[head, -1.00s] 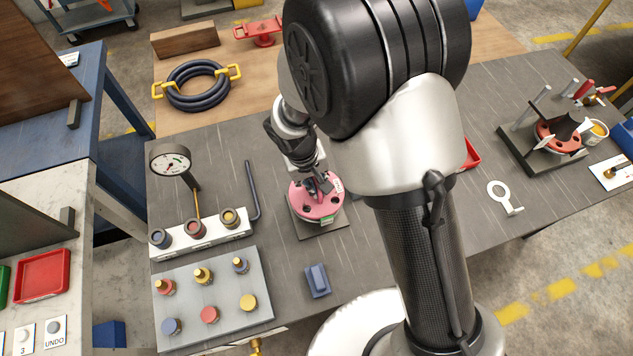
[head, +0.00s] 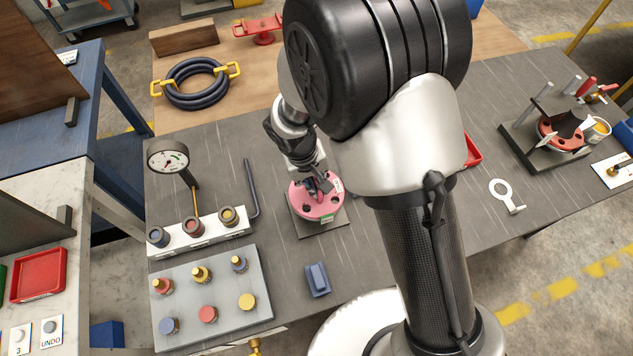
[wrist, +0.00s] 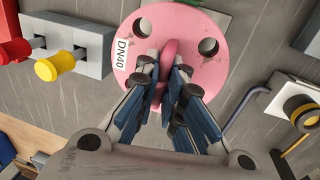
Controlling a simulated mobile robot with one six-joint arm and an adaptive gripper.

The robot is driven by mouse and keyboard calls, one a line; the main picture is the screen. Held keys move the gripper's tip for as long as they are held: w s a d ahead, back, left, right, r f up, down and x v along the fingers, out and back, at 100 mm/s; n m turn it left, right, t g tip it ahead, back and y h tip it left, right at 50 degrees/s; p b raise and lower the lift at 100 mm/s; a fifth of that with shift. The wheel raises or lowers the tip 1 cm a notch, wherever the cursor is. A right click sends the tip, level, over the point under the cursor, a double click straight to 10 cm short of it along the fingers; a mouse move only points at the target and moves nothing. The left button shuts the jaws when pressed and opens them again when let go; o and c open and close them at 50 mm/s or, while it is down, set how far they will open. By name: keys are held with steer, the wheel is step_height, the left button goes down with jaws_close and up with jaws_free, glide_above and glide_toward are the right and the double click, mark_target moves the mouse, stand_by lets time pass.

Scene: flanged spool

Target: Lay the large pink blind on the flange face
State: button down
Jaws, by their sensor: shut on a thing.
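The large pink blind (head: 327,207) is a round disc with bolt holes, a raised pink grip and a DN40 label. It sits on a dark square plate (head: 318,230) on the bench, left of my arm. My gripper (head: 318,187) is above it, and in the wrist view my gripper (wrist: 168,85) is shut on the raised grip of the pink blind (wrist: 155,35). At the right of the bench stands the spool with a red flange face (head: 548,135). A dark curved piece covers part of that face.
A blue block (head: 317,280) lies in front. A white ring tag (head: 504,195) and red tray (head: 472,150) lie toward the spool.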

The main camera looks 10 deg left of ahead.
mark_target(309, 195)
steer(key=c, duration=1.7)
jaws_free()
steer(key=shift+o, duration=0.3)
steer(key=shift+f, duration=0.1)
step_height(309, 195, up, 12)
steer(key=s+a, duration=0.1)
steer(key=a, duration=0.1)
steer(key=shift+s+d, duration=0.1)
steer(key=shift+d, duration=0.05)
